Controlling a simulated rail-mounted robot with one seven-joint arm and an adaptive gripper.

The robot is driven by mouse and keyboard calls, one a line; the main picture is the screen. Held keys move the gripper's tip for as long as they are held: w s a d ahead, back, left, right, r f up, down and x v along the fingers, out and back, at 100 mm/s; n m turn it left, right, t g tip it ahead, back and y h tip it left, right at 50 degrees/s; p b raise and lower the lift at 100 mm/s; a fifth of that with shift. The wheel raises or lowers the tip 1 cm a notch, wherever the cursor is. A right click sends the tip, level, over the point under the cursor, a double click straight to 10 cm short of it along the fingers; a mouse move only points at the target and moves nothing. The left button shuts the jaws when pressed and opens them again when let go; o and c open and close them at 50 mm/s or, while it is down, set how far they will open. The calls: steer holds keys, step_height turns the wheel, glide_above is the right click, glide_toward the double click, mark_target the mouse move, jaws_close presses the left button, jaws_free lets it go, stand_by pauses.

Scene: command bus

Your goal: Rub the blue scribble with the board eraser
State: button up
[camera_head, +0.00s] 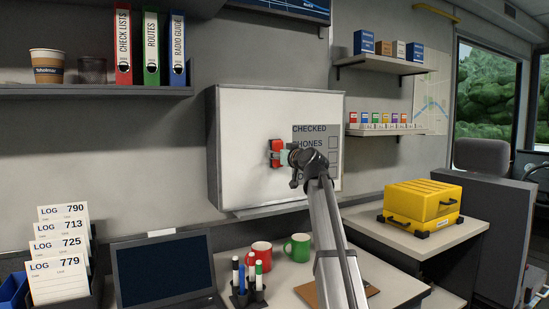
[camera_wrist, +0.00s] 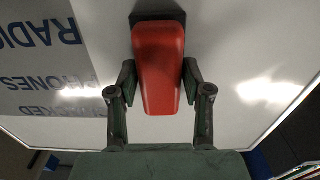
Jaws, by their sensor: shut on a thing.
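The whiteboard (camera_head: 245,120) hangs on the wall in the middle of the head view. The red board eraser (camera_head: 275,146) is in front of it, left of the printed checklist. My gripper (camera_head: 283,157) is shut on the eraser. In the wrist view the red eraser (camera_wrist: 160,65) sits between the two fingers of my gripper (camera_wrist: 160,88), with its dark pad at the board (camera_wrist: 230,40). I cannot tell whether the pad touches the board. No blue scribble shows in either view; the eraser and my arm hide part of the board.
A checklist panel (camera_head: 318,140) covers the board's right part. Below stand a red mug (camera_head: 261,255), a green mug (camera_head: 299,247), a pen holder (camera_head: 247,294) and a laptop (camera_head: 165,270). A yellow case (camera_head: 420,203) is at the right. The board's left part is clear.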

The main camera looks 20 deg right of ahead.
mark_target(256, 153)
steer(key=shift+a, duration=0.1)
steer(key=shift+s+a+p, duration=0.2)
steer(key=shift+a+p, duration=0.2)
steer(key=shift+a, duration=0.8)
steer(key=shift+s+a+p, duration=0.15)
steer(key=shift+a+p, duration=0.3)
steer(key=shift+a, duration=0.7)
steer(key=shift+s+a+p, duration=0.2)
steer(key=shift+a+p, duration=0.2)
steer(key=shift+a, duration=0.8)
steer(key=shift+s+a+p, duration=0.25)
steer(key=shift+a+p, duration=0.25)
steer(key=shift+a, duration=0.65)
steer(key=shift+s+a+p, duration=0.3)
steer(key=shift+a+p, duration=0.15)
steer(key=shift+a, duration=0.75)
steer(key=shift+s+a+p, duration=0.25)
steer(key=shift+a+p, duration=0.25)
steer(key=shift+a, duration=0.65)
steer(key=shift+s+a+p, duration=0.15)
steer(key=shift+a+p, duration=0.7)
steer(key=shift+a, duration=0.9)
